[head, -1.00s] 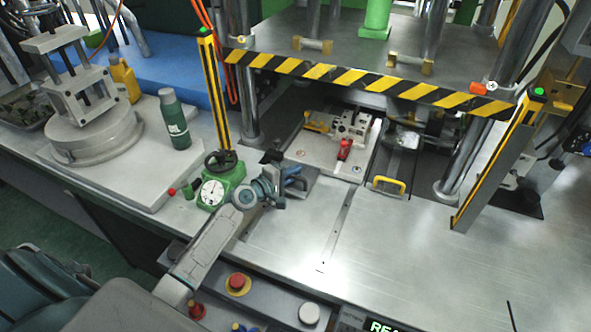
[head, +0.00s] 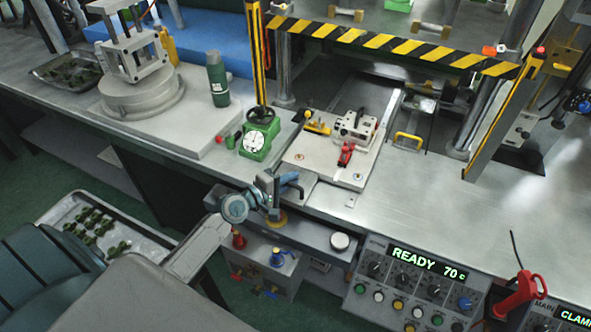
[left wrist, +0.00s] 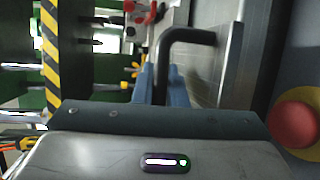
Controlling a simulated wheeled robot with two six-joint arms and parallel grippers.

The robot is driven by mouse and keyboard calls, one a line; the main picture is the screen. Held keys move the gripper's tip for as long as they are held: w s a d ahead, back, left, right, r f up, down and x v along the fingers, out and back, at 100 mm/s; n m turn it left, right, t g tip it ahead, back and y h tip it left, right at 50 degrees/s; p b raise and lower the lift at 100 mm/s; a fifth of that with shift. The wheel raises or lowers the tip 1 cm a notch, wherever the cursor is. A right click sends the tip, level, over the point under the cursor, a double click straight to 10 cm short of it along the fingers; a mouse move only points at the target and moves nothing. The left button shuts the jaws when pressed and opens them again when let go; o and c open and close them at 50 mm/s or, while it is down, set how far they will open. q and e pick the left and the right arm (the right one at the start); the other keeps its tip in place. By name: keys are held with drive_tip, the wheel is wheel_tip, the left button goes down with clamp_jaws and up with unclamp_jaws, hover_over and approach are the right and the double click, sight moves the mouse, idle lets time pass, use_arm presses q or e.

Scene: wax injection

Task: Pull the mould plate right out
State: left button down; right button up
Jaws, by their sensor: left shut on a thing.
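The mould plate (head: 305,154) is a flat light-grey plate. It carries a metal mould block (head: 357,127), a red clamp (head: 346,154) and a yellow clamp (head: 318,123). It lies on the steel table in front of the striped bar, with its near end by the table's front edge. My left gripper (head: 288,187) is at that near end, shut on a black bent handle. The left wrist view shows the handle (left wrist: 190,36) running between the blue fingers. In the head view the gripper largely hides the handle. My right gripper is not in view.
A green-based dial gauge (head: 259,136) and a green bottle (head: 217,79) stand left of the plate. A yellow handle (head: 408,141) is on the right. A control panel (head: 415,285) and a red-handled tool (head: 518,295) are at the front. The table (head: 430,195) right of the plate is bare.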

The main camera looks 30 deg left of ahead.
sight(284, 199)
use_arm(q)
drive_tip(key=s, duration=0.3)
drive_tip(key=shift+s+d, duration=0.1)
drive_tip(key=shift+s+r, duration=0.1)
drive_tip(key=shift+s, duration=0.35)
drive_tip(key=c, duration=1.5)
unclamp_jaws()
drive_tip(key=shift+w, duration=0.1)
drive_tip(key=shift+s+a, duration=0.2)
drive_tip(key=shift+s, duration=0.3)
drive_tip(key=v, duration=0.9)
drive_tip(key=shift+s+a+b, duration=0.1)
drive_tip(key=shift+s+b, duration=0.25)
drive_tip(key=shift+b, duration=0.05)
